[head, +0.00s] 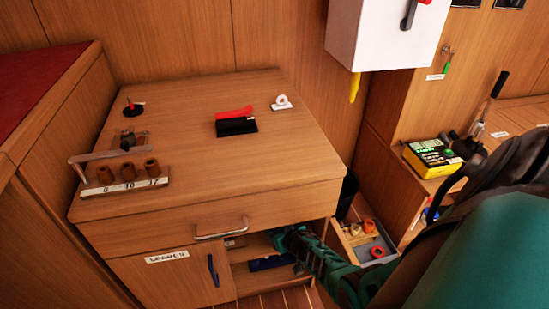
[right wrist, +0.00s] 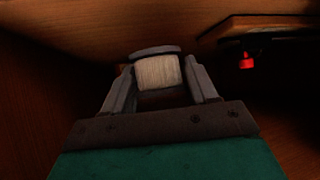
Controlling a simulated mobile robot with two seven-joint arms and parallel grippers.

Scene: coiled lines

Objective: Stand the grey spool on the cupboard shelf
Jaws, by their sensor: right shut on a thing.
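The grey spool (right wrist: 158,72), wound with pale line between grey flanges, is between the two fingers of my right gripper (right wrist: 160,82) in the right wrist view. The fingers are shut on it, one on each side. In the head view my right arm comes in from the right, and its teal hand reaches into the cupboard opening under the drawer; the fingertips and spool are hidden there. The cupboard shelf (head: 239,277) shows in the opening, with a dark blue thing (head: 270,262) on it. I cannot tell whether the spool touches the shelf. My left gripper is not in view.
The SPARES door (head: 165,270) covers the cupboard's left part. The drawer (head: 215,217) with a metal handle is above the opening. A bin (head: 378,252) with orange and red rings stands to the right. A red thing (right wrist: 246,63) shows at right in the wrist view.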

